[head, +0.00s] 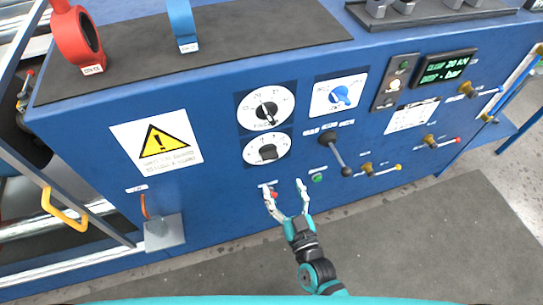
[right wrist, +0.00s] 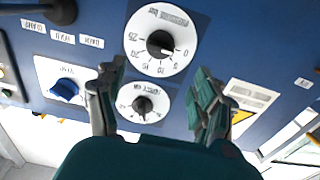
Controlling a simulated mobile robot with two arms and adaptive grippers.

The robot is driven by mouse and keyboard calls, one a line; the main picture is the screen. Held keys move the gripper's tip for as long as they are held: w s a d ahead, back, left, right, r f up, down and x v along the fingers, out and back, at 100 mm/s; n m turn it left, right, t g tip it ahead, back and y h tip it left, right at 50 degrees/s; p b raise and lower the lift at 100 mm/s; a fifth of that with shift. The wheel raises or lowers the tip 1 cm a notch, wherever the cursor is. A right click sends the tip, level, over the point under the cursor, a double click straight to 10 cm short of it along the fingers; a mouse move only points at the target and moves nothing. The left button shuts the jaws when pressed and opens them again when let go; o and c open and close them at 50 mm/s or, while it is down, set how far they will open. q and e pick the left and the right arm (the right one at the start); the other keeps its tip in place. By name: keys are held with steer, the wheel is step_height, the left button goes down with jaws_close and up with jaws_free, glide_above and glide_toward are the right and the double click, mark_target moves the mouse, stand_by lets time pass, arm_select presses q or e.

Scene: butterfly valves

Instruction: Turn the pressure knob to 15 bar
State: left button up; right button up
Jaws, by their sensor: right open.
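The pressure dial (head: 267,149) is the lower of two white dials on the blue panel. It shows upside down at the top of the right wrist view (right wrist: 160,40), where its black knob (right wrist: 160,43) has a mark pointing between 0 and 5. My right gripper (head: 284,190) is open and empty, in front of the panel and below this dial. In the right wrist view its two fingers (right wrist: 155,85) stand wide apart, with the second dial (right wrist: 143,103) seen between them. I cannot tell its exact distance from the panel. My left gripper is not in view.
The other dial (head: 265,107) is just above. A blue knob (head: 341,97), a black lever (head: 336,152), a green button (head: 317,178) and a red button (head: 274,194) are nearby. Brass valves stick out further right. A display (head: 443,67) sits at upper right.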

mark_target(271, 159)
steer(key=x, duration=1.1)
steer(key=c, duration=1.2)
steer(key=shift+o, duration=0.2)
